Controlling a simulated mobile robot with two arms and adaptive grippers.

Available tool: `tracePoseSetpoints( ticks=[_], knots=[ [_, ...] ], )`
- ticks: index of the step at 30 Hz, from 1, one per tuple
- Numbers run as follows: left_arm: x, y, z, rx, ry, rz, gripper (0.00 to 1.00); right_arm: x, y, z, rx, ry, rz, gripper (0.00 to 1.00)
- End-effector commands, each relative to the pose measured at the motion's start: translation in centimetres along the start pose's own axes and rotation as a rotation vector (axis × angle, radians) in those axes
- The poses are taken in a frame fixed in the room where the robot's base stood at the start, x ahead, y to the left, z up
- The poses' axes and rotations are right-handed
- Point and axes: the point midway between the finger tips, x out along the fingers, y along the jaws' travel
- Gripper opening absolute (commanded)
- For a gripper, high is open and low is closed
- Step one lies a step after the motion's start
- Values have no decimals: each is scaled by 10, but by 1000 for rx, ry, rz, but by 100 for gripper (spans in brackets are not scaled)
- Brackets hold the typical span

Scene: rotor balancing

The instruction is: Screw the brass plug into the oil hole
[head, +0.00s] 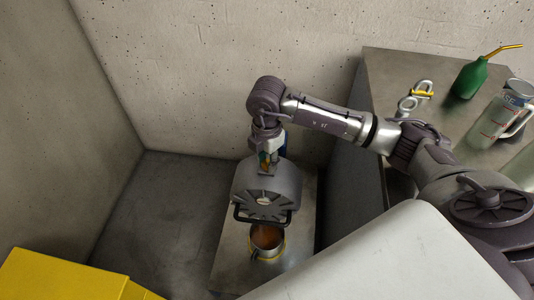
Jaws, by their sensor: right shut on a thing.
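My right gripper (266,159) points down at the top of a grey rounded housing (268,181) with a slotted front. It is shut on a small brass-coloured piece, which I take to be the brass plug; the fingers hide most of it. The oil hole is hidden under the gripper, so I cannot tell whether the plug is in it or above it. My left gripper is not in view.
A metal cup (267,253) with brownish content stands in front of the housing on a metal plate (232,262). A yellow block (60,278) is at lower left.

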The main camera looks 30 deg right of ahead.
Motion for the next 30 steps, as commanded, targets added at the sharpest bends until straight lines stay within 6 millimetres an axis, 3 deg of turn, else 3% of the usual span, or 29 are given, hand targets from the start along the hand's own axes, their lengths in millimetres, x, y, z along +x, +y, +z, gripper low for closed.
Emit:
tracePoseSetpoints(
  ticks=[1, 12, 23, 26, 30],
  knots=[
    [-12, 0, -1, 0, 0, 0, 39, -6, 0, 0, 90, 1, 1, 0],
    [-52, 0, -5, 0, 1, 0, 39, -4, 0, 0, 722, 1, 0, 0],
    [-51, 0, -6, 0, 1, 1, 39, -1, 2, 1, 788, 0, 5, 0],
    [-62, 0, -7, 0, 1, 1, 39, -5, 1, 1, 863, 1, 1, 0],
    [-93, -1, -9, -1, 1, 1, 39, -11, 0, -1, 1080, 3, -4, 0]
  ],
)
